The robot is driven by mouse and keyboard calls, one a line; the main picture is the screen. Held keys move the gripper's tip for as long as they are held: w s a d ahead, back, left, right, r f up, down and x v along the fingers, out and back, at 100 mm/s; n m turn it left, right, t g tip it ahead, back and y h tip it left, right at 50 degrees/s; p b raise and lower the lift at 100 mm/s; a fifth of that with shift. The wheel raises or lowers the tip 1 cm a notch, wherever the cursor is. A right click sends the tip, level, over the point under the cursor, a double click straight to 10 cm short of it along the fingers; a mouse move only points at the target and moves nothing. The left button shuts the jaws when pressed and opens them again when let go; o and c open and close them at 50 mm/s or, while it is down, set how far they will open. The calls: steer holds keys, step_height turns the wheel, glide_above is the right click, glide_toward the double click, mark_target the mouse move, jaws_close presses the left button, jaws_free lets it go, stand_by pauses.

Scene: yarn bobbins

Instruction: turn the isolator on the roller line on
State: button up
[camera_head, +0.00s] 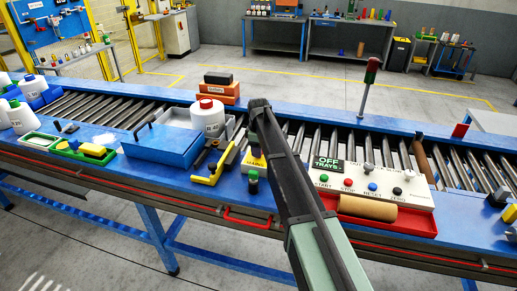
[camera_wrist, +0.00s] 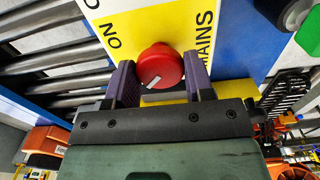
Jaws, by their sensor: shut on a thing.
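The isolator's round red knob (camera_wrist: 160,66) sits on a yellow plate (camera_wrist: 228,28) in the wrist view. The plate bears the black words "ON" and "MAINS"; a white mark shows on the knob's lower left part. My gripper (camera_wrist: 160,75) is shut on the knob, one purple finger on each side. In the head view a corner of the yellow plate (camera_head: 252,162) shows left of my arm; the arm hides the knob and my fingers there.
Rollers (camera_head: 385,150) run behind.

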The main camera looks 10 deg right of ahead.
steer(key=m, duration=0.4)
steer(key=shift+m, duration=0.3)
steer(key=m, duration=0.9)
steer(key=shift+m, duration=2.1)
steer(key=o, duration=0.9)
